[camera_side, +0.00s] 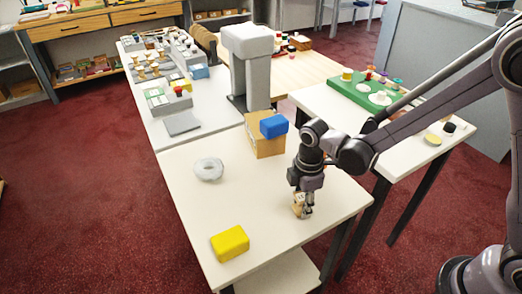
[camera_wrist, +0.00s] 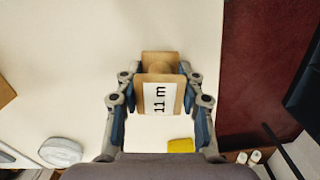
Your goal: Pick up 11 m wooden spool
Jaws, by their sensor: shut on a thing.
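The wooden spool (camera_wrist: 160,72) is tan with a white label reading "11 m", seen in the wrist view between my fingers. In the side view the spool (camera_side: 298,205) shows as a small tan piece at the front right part of the white table, partly hidden by my fingers. My gripper (camera_side: 305,208) points down over it and is shut on it, with a finger on each side. I cannot tell whether the spool touches the table or is slightly above it.
On the same white table (camera_side: 190,200) are a yellow block (camera_side: 230,243), a grey-white ring (camera_side: 209,169) and a tan box (camera_side: 265,143) with a blue block (camera_side: 273,126) on it. The table's right edge is close to my gripper.

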